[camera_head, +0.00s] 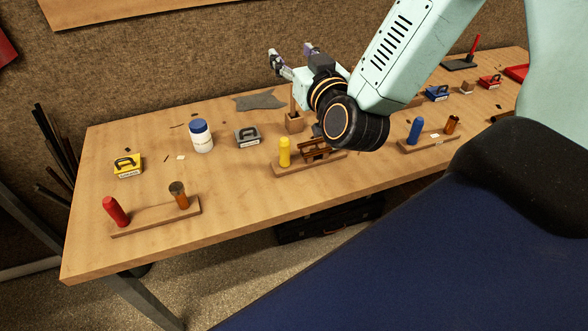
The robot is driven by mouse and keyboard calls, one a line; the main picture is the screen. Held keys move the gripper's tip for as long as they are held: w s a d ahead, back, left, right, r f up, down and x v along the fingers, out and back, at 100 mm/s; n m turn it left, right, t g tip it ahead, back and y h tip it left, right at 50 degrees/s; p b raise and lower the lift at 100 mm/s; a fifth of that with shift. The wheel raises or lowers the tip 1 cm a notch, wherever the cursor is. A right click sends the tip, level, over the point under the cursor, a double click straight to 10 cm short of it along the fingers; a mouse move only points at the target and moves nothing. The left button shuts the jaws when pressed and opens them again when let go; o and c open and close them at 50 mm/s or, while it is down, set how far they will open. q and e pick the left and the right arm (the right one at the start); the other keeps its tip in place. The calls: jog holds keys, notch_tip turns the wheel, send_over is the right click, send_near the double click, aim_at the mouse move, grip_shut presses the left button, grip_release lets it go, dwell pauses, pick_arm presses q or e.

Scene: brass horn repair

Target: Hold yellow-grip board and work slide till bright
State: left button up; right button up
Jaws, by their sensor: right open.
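The yellow-grip board (290,168) lies near the front edge of the workbench, with its upright yellow grip (284,152) at its left end. A dark brown slide-like piece (314,150) sits on the board to the right of the grip; the arm above partly crowds it, and I cannot tell its finish well. My right gripper (292,54) is open and appears empty. It is above the bench, its fingers pointing up and left, away from the board. My left gripper is out of view.
A red-grip board (150,217) lies at the front left, and a blue-grip board (425,143) at the right. A white jar with blue lid (201,136), yellow block (127,165), grey block (247,137) and wooden block (294,122) stand behind. Bench (235,192) is bare between boards.

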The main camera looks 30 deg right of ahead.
jog(key=b, duration=2.5)
send_near(286, 145)
jog(key=a+x, duration=0.1)
jog(key=x, duration=0.3)
jog(key=shift+w+d+b, duration=0.25)
jog(key=shift+d+b, duration=0.3)
jog(key=shift+d, duration=0.05)
jog(key=shift+b+x, duration=0.85)
jog(key=shift+x, duration=2.65)
jog(key=shift+c, duration=0.3)
grip_shut()
